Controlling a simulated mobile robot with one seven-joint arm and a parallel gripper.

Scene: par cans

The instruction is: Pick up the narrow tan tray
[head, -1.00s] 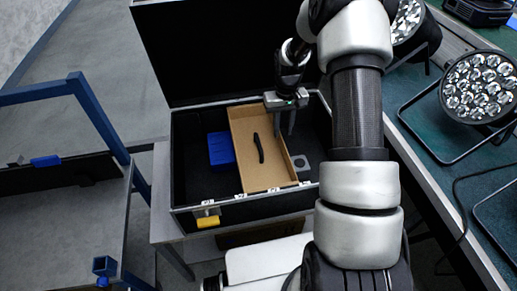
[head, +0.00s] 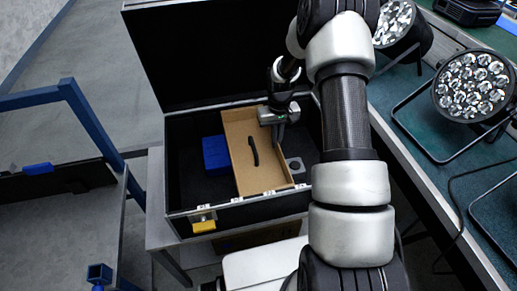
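The narrow tan tray (head: 268,177) lies in the open black case, running from the back wall to the front wall. A dark curved strip, perhaps a handle (head: 253,151), shows in its middle. My gripper (head: 277,143) points down over the tray's right side, near its right edge. The fingers look close together and partly overlap in this view, so their opening is unclear. I cannot tell whether they touch the tray's edge.
The black case (head: 182,186) stands on a grey table, its lid (head: 205,60) raised behind. A blue box (head: 216,154) sits left of the tray, and a grey plate with a hole (head: 295,165) right. Par cans (head: 470,85) stand on the right bench.

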